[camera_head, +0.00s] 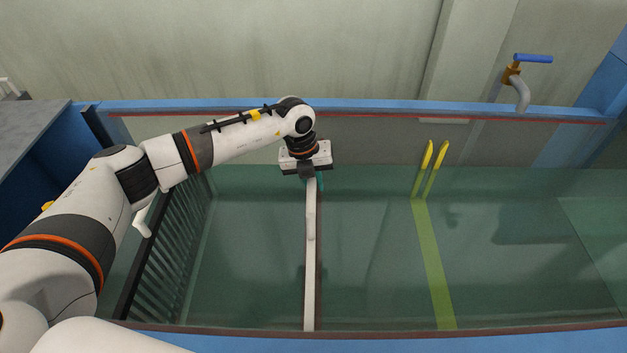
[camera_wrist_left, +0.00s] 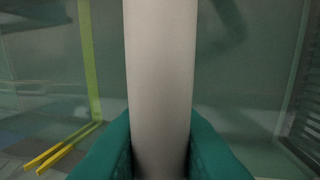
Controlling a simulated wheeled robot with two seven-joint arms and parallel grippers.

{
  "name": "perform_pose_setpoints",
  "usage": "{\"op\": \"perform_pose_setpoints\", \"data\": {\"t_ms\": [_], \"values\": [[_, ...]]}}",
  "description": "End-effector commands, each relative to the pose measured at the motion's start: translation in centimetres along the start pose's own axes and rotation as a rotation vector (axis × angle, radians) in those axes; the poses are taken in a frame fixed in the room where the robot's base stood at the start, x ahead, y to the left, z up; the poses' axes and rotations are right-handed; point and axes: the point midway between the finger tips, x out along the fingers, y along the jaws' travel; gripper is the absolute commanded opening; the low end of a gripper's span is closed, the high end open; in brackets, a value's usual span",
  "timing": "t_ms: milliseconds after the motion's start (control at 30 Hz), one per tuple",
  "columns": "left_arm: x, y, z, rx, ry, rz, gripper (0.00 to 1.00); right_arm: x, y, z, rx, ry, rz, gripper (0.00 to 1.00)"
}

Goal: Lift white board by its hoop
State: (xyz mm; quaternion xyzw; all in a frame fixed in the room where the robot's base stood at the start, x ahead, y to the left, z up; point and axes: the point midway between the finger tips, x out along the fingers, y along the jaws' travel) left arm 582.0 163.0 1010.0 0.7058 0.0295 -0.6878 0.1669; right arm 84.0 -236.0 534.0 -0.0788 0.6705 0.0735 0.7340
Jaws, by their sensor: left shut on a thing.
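The white board (camera_head: 309,285) stands in the glass flume and shows as a narrow pale strip running from front to back. Its white hoop (camera_head: 311,208) rises at the far part of the strip. My left gripper (camera_head: 314,183) reaches down over the flume and is shut on the hoop. In the left wrist view the pale bar of the hoop (camera_wrist_left: 160,70) runs between the teal fingers of my left gripper (camera_wrist_left: 160,152). The gripper partly hides the hoop's far end in the head view. My right gripper is not in view.
A yellow-green board (camera_head: 432,260) with two yellow handles (camera_head: 431,170) stands to the right. A dark slatted rack (camera_head: 165,250) is at the flume's left end. The blue far rim (camera_head: 400,108) runs behind my arm. A blue-handled tap (camera_head: 520,75) is at the back right.

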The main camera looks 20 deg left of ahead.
Motion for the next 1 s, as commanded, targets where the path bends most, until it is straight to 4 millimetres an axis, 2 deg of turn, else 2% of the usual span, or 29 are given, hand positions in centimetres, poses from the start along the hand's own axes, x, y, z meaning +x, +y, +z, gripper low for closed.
{"op": "perform_pose_setpoints", "data": {"t_ms": [1000], "values": [[-5.1, 1.1, -0.1, 0.000, 0.004, 0.005, 0.00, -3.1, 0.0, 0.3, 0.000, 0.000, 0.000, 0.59]]}}
